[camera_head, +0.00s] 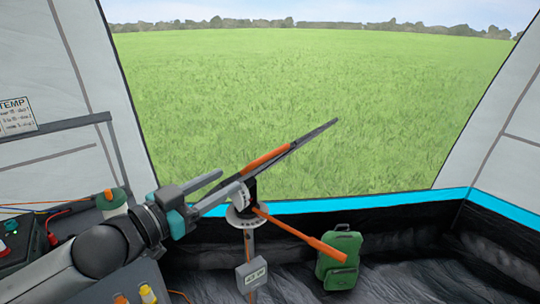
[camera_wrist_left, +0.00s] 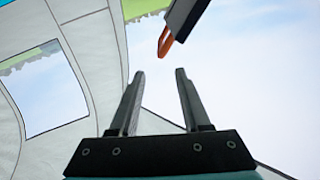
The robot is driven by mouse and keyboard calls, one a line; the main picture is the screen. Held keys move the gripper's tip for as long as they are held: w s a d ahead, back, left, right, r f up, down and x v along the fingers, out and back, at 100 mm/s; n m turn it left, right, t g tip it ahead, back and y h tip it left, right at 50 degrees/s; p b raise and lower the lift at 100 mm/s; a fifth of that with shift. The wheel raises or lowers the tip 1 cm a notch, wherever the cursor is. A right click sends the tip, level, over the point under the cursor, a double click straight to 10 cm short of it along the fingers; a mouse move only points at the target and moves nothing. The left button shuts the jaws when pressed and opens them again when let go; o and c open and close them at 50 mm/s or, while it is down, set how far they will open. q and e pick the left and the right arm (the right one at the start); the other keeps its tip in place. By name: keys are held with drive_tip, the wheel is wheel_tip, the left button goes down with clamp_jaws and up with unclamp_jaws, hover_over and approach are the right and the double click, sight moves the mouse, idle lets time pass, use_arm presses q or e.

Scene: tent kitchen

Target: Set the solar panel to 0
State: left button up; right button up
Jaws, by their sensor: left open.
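The solar panel (camera_head: 315,134) is seen almost edge-on in the head view, tilted with its right end up. An orange grip (camera_head: 265,160) lies along its edge. It sits on a stand with a pale round dial (camera_head: 238,216) and a long orange lever (camera_head: 300,232) pointing down right. The dial's marks are too small to read. My left gripper (camera_head: 230,180) is open beside the panel's lower left end. In the left wrist view its fingers (camera_wrist_left: 159,73) have nothing between them. A dark panel corner (camera_wrist_left: 185,14) with an orange loop (camera_wrist_left: 165,42) shows beyond the fingertips. My right gripper is out of view.
A small grey box (camera_head: 252,273) is on the post. A dark counter with a red-button device (camera_head: 8,252) and a green-topped container (camera_head: 112,201) is at left. The floor at right is clear.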

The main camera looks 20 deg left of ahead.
sight(252, 164)
use_arm(q)
drive_tip(key=shift+p+x, duration=0.3)
drive_tip(key=shift+x, duration=2.95)
drive_tip(key=shift+p+x, duration=0.45)
drive_tip(key=shift+x, duration=3.85)
drive_tip(key=shift+a, duration=0.15)
drive_tip(key=shift+f, duration=0.1)
clamp_jaws()
